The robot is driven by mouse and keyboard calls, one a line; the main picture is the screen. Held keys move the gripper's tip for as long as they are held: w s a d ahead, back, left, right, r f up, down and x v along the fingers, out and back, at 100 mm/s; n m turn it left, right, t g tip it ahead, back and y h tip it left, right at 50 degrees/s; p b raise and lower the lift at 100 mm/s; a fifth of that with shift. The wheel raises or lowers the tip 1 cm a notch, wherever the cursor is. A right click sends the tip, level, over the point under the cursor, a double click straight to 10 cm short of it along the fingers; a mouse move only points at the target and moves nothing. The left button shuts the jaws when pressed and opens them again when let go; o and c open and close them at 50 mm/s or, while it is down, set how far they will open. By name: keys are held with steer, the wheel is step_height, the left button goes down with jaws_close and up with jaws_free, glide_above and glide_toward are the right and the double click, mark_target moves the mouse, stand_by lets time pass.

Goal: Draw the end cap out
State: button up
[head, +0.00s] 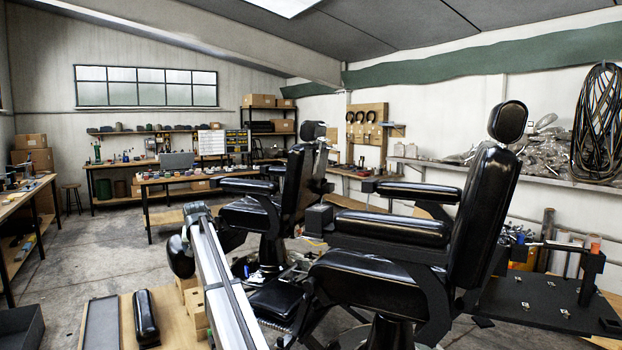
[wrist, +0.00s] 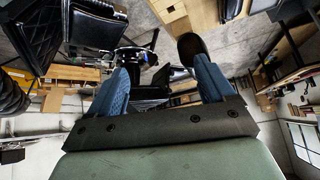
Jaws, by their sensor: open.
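I cannot pick out the end cap for certain. Dark blocks sit at the front ends of the armrests of the black barber chairs: one block (head: 318,218) on the near chair (head: 482,215) and another block (head: 368,185) on an armrest behind it. My gripper (wrist: 162,78) shows in the wrist view with its two blue fingers apart and nothing visibly held between them. Beyond the fingers are a dark, cluttered chair part (wrist: 135,56) and a black rounded pad (wrist: 190,48). I cannot make out my gripper in the head view.
A wooden bench holds a long black pad (head: 146,318) and a grey strip (head: 102,322). A pale metal beam (head: 222,285) rises beside them. A dark platform (head: 540,306) stands at the right. Workbenches (head: 180,180) line the back. Concrete floor (head: 95,255) is open at the left.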

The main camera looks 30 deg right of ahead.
steer(key=s+d+r+m+g+h, duration=0.1)
steer(key=s+d+r+m, duration=0.1)
steer(key=s+d+r, duration=0.6)
steer(key=s+d+r+m+g+h, duration=0.1)
steer(key=d+r+m+g, duration=0.15)
steer(key=d+r, duration=0.7)
steer(key=m+g, duration=0.1)
steer(key=m, duration=0.3)
glide_toward(319, 208)
steer(key=x, duration=1.1)
steer(key=shift+w+d, duration=0.1)
steer(key=shift+w, duration=0.1)
steer(key=shift+c, duration=0.4)
steer(key=c, duration=1.1)
steer(key=shift+r, duration=0.15)
steer(key=shift+r, duration=2.85)
